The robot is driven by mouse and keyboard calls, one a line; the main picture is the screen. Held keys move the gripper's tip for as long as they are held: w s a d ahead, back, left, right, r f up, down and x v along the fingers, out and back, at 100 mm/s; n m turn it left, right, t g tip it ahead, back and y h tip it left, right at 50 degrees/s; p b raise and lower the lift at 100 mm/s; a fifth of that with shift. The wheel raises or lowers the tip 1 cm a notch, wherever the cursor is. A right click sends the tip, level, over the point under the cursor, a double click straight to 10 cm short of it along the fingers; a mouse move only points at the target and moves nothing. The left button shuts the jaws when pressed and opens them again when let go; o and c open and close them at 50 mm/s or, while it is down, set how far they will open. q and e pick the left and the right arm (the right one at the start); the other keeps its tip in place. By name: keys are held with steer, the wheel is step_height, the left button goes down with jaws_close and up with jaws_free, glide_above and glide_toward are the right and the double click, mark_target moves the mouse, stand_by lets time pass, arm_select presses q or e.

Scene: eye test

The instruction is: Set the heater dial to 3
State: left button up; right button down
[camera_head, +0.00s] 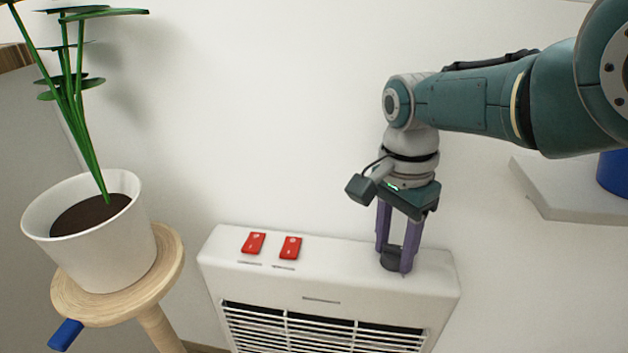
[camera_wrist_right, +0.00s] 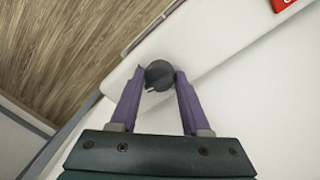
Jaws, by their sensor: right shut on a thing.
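The white heater (camera_head: 330,283) stands against the wall in the head view, with a grille on its front. Its dark round dial (camera_head: 391,261) is on the top, towards the right end. My right gripper (camera_head: 396,262) reaches down from above, its purple fingers shut on the dial. In the right wrist view the dial (camera_wrist_right: 158,74) sits between the two fingertips of the gripper (camera_wrist_right: 160,78). A small light mark shows on the dial's edge there. I cannot read any numbers around it. My left gripper is not in view.
Two red switches (camera_head: 253,243) (camera_head: 290,247) are on the heater's top left. A potted plant (camera_head: 95,240) stands on a round wooden stool (camera_head: 165,265) at the left. A pale shelf (camera_head: 560,195) with a blue object (camera_head: 613,172) is at the right.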

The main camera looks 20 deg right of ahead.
steer(key=m, duration=0.5)
steer(key=shift+d+m+y, duration=0.1)
steer(key=shift+m+y, duration=0.2)
steer(key=shift+m, duration=1.7)
steer(key=shift+c, duration=1.9)
jaws_free()
